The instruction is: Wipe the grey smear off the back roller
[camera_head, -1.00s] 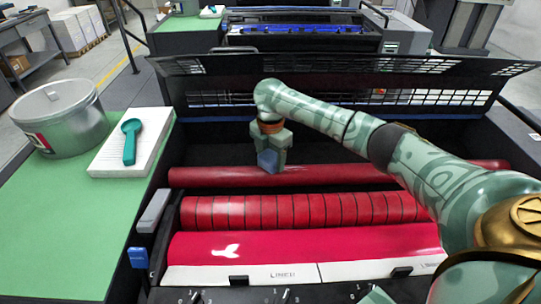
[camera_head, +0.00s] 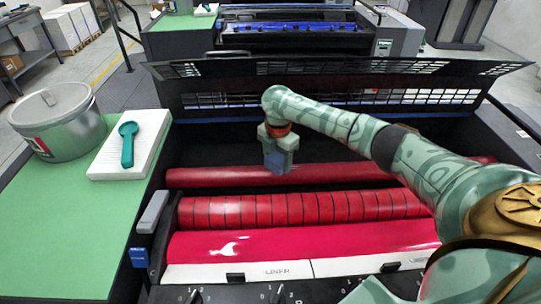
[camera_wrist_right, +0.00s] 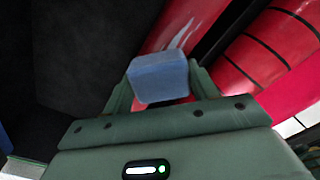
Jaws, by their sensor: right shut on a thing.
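The back roller (camera_head: 375,173) is the long, smooth red one furthest from me in the head view. My right gripper (camera_head: 278,155) is over its left part, pointing down, shut on a blue block-shaped pad (camera_head: 277,166). The pad is at the roller's surface; whether it touches cannot be told for sure. In the right wrist view the pad (camera_wrist_right: 158,78) sits between the fingers. A pale grey streak (camera_wrist_right: 181,30) shows on the red roller just beyond it. I cannot make out the smear in the head view. My left gripper is not in view.
A banded red roller (camera_head: 300,209) and a bright red roller (camera_head: 330,240) lie in front. A grilled guard (camera_head: 340,85) stands behind. On the green top (camera_head: 60,225) at left are a metal tin (camera_head: 60,125) and a white pad (camera_head: 108,160) with a teal tool (camera_head: 128,145).

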